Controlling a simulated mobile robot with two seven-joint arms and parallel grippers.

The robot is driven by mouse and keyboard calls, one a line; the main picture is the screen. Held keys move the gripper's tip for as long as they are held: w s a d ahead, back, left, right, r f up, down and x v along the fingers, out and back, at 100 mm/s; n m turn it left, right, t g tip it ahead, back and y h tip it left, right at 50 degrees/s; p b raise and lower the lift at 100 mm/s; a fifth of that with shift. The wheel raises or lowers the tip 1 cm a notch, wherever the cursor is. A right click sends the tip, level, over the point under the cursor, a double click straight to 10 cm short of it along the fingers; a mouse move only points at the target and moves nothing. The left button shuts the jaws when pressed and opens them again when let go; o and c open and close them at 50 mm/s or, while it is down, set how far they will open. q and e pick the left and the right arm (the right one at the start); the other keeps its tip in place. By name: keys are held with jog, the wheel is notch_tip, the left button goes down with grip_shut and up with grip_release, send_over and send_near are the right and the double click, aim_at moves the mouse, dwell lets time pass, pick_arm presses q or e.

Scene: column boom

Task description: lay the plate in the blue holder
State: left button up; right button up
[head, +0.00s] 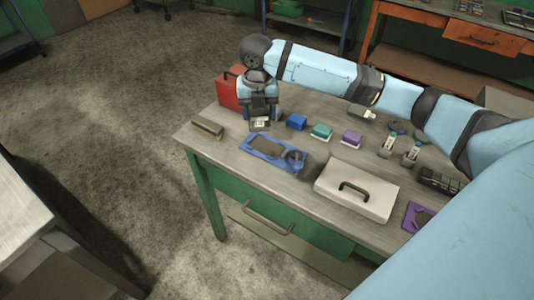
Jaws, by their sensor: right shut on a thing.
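The blue holder (250,155) lies flat near the front left of the green workbench. It has a dark grey area in its middle and a round blue part at its right end. My right gripper (260,120) points down just behind and above the holder's left part, apart from it as far as I can tell. It is shut on a small pale grey piece, which looks like the plate (260,124). The fingers hide part of this piece. My left gripper is out of view.
A brush-like block (207,128) lies left of the holder, and a red box (231,90) stands behind. Blue (297,121), teal (321,131) and purple (352,138) blocks stand to the right. A pale case (356,190) with a dark handle lies right of the holder.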

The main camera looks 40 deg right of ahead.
jog(key=d+r+n+b, duration=0.1)
jog(key=n, duration=0.1)
jog(key=w+d+r+n+b, duration=0.1)
jog(key=n, duration=0.2)
jog(key=w+d+r+n+b, duration=0.1)
jog(key=n, duration=0.2)
jog(key=shift+d+r, duration=0.1)
jog(key=shift+r, duration=0.2)
jog(key=n, duration=0.1)
jog(key=r+n, duration=0.1)
jog(key=shift+w+d+n+b, duration=0.1)
jog(key=shift+d+n+b, duration=0.2)
jog(key=shift+d+n, duration=0.1)
jog(key=b, duration=0.1)
send_over(267, 147)
notch_tip(267, 147, down, 13)
jog(key=shift+f, duration=0.5)
notch_tip(267, 147, down, 6)
jog(key=shift+r+b, duration=0.15)
jog(key=shift+b, duration=0.15)
jog(key=o, duration=1.4)
jog(key=shift+c, duration=0.2)
